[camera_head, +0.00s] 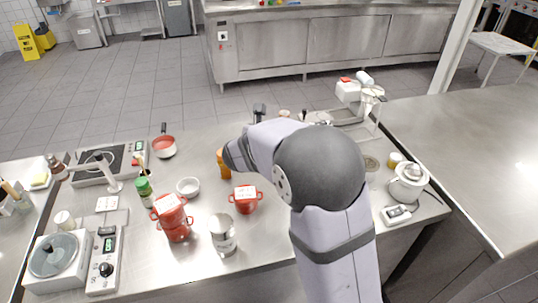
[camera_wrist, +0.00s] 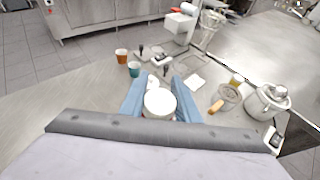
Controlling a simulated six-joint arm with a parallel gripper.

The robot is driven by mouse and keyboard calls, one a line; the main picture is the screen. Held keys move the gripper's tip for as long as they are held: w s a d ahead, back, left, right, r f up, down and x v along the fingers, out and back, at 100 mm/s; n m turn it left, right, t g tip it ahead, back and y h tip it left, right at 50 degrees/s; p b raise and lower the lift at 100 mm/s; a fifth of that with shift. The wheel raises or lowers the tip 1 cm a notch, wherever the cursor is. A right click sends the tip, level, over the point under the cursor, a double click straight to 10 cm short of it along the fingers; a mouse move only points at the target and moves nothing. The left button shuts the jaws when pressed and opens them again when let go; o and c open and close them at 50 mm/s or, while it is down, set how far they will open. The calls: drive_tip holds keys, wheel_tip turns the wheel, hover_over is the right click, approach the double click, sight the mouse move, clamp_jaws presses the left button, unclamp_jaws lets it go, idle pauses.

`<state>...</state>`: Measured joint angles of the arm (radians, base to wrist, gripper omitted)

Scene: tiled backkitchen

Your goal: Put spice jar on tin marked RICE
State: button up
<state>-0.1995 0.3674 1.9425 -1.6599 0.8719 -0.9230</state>
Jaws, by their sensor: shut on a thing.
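My gripper (camera_wrist: 159,88) shows its two blue fingers in the wrist view, shut around a jar with a round white lid (camera_wrist: 159,102). I take this to be the spice jar; its sides are mostly hidden. In the head view my arm hides the gripper and the held jar. The tin is not visible in the wrist view.

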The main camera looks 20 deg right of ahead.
drive_tip(key=shift+a, duration=0.1)
drive_tip(key=a+r+n+t+y+b, duration=0.2)
drive_tip(key=a+n+y, duration=0.1)
drive_tip(key=a, duration=1.1)
drive_tip(key=s+a+r+n+t+y+b, duration=0.15)
drive_tip(key=s+a+r, duration=0.25)
drive_tip(key=a, duration=0.5)
drive_tip(key=s+a+r+n+y+b, duration=0.15)
drive_tip(key=s+a+r, duration=0.3)
drive_tip(key=a, duration=0.55)
drive_tip(key=s+d+r+m+g+h, duration=0.2)
drive_tip(key=s+d+m+g+h, duration=0.3)
drive_tip(key=s+d, duration=0.65)
wheel_tip(320, 180, down, 10)
drive_tip(key=w+d+m+t+h, duration=0.1)
drive_tip(key=w, duration=0.1)
drive_tip(key=shift+d+p, duration=0.4)
drive_tip(key=shift+p, duration=0.05)
drive_tip(key=shift+f+t, duration=0.2)
drive_tip(key=shift+t, duration=0.05)
